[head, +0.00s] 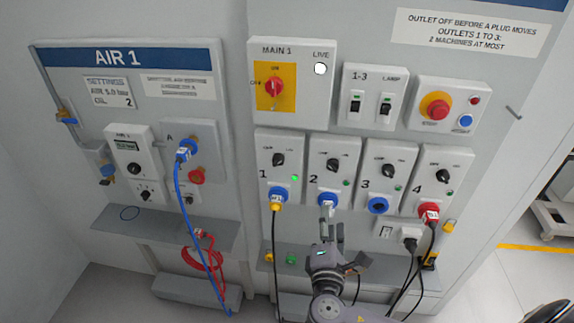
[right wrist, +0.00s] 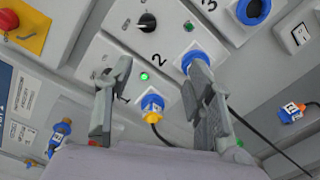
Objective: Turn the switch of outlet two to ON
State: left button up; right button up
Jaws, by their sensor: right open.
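My right gripper (head: 331,222) is open and empty, just below that plug and apart from the knob. In the right wrist view its fingers (right wrist: 160,75) are spread. My left gripper is not in view.
Outlet one (head: 278,160) at left has a bright green lamp and a yellow plug. Outlets three (head: 385,165) and four (head: 440,178) stand at right. Cables hang below. The main switch (head: 274,88) and red emergency button (head: 436,107) are above. A grey shelf (head: 170,226) juts out at left.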

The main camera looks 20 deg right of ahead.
notch_tip(320, 180, up, 2)
jog(key=p, duration=0.3)
send_near(333, 170)
jog(key=p+x, duration=0.2)
jog(key=x, duration=0.6)
jog(key=shift+w+d+r, duration=0.1)
jog(key=shift+w, duration=0.1)
jog(key=shift+w+d+p, duration=0.25)
jog(key=shift+w+p, duration=0.05)
jog(key=shift+w, duration=0.2)
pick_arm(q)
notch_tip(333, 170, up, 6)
pick_arm(e)
jog(key=shift+w, duration=0.1)
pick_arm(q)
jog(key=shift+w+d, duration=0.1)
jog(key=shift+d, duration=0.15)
